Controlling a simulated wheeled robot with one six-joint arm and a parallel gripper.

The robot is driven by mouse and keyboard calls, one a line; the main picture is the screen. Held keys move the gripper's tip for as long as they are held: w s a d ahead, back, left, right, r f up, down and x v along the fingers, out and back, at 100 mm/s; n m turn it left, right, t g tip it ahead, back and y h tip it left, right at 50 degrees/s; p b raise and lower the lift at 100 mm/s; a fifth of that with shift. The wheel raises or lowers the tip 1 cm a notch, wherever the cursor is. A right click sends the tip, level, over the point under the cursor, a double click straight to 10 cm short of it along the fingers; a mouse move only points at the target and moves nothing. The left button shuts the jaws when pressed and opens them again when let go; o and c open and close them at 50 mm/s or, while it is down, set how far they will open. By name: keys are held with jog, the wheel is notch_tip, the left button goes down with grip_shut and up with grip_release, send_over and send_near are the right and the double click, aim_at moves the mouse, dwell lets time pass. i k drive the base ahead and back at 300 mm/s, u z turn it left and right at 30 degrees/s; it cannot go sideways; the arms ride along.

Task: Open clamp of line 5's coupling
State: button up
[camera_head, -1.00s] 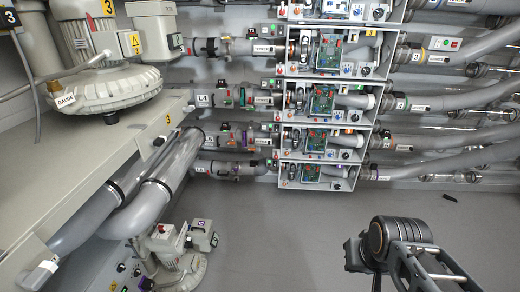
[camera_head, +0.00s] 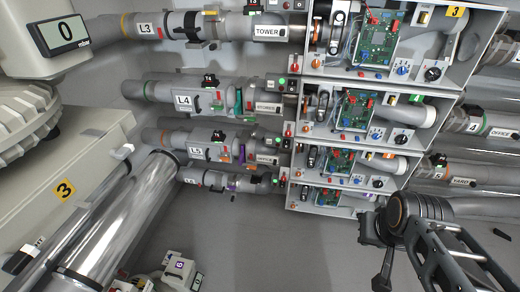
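Several grey tube lines run across the back wall, stacked one above another. The third label from the top (camera_head: 197,153), below the L4 label (camera_head: 184,99), is too small to read surely as L5. My arm shows at the lower right, with a dark end part (camera_head: 383,268) pointing down, well away from the couplings. The fingers cannot be made out.
Open-fronted white boxes (camera_head: 440,98) with green circuit boards stand right of the couplings. A bench (camera_head: 85,160) marked 3 and a shiny large pipe (camera_head: 120,215) fill the left. A small blower unit (camera_head: 178,272) stands at the bottom left. Grey floor (camera_head: 290,250) lies clear in the lower middle.

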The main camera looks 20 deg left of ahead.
aim_at(249, 167)
jog(key=i, duration=1.8)
jog(key=u, duration=3.75)
